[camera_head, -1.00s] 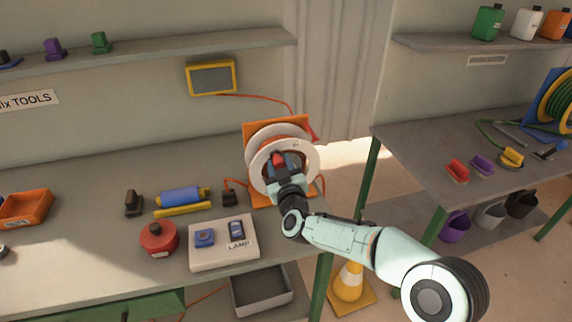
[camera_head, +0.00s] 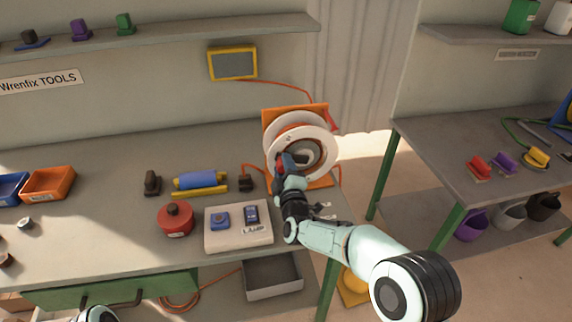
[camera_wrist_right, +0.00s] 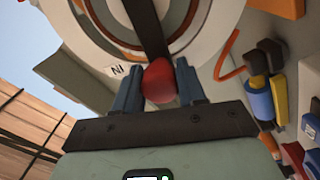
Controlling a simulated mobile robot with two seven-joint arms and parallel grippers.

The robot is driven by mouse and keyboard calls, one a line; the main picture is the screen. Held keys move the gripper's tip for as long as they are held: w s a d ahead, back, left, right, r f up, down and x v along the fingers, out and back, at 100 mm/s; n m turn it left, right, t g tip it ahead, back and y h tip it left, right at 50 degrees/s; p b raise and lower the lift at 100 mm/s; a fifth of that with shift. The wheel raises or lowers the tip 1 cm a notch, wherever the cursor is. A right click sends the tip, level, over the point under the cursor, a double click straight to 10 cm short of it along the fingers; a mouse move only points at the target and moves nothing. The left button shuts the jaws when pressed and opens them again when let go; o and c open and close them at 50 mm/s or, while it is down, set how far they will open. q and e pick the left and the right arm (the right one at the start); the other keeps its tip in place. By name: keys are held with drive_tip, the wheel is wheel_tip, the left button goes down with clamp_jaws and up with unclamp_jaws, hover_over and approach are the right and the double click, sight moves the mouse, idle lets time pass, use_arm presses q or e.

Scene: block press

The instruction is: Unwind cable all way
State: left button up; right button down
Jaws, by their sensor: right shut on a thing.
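The cable reel (camera_head: 318,165) has white discs on an orange stand at the right end of the workbench. An orange cable (camera_head: 253,167) runs from its lower left to a small dark plug block (camera_head: 246,183). My right gripper (camera_head: 284,163) is at the left side of the reel's face. In the right wrist view my right gripper (camera_wrist_right: 158,82) is shut on the red crank knob (camera_wrist_right: 159,82), with the reel's white disc (camera_wrist_right: 100,25) just beyond. The jaws partly hide the knob. How much cable is wound on the reel cannot be told. Part of my left arm shows at the bottom left; its gripper is out of view.
On the workbench (camera_head: 130,215) are a lamp switch panel (camera_head: 238,239), a red round canister (camera_head: 175,220), a blue cylinder (camera_head: 200,181) and an orange bin (camera_head: 48,183). A second table (camera_head: 440,140) stands right, with a gap between.

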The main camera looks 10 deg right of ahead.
drive_tip(key=shift+a+f+n, duration=0.1)
drive_tip(key=shift+f+n, duration=0.25)
drive_tip(key=shift+n, duration=0.15)
drive_tip(key=c, duration=0.7)
unclamp_jaws()
drive_tip(key=shift+o, duration=0.2)
drive_tip(key=s+b, duration=0.2)
drive_tip(key=s, duration=1.1)
drive_tip(key=shift+s+d+f, duration=0.2)
drive_tip(key=shift+f, duration=0.1)
